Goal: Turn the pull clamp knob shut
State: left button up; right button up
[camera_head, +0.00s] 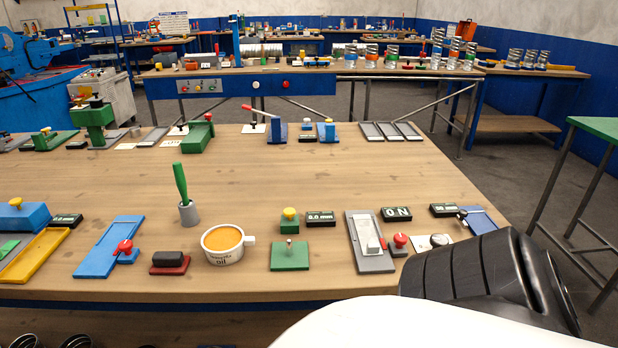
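I cannot tell for sure which knob is the pull clamp's. A red knob (124,246) sits on the side of a blue plate (102,252) at the front left of the table. Another red knob (400,239) stands on a small base beside a grey plate with a white block (368,236) at the front right. Yellow knobs top a green block (289,226) and a blue block (24,216). Whether any knob is turned open or shut is too small to tell. Neither gripper is in view; a black and white part of mine covers the bottom right.
The wooden table (300,174) is clear in its middle. Near its front edge stand an orange-filled cup (223,252), a grey holder with a green-handled tool (181,185), a dark block on a red base (169,258) and a green plate (289,262). Fixtures line the back edge.

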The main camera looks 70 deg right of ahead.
aim_at(400, 238)
jog(key=u, duration=0.35)
jog(key=k, duration=1.2)
jog(key=z, duration=1.15)
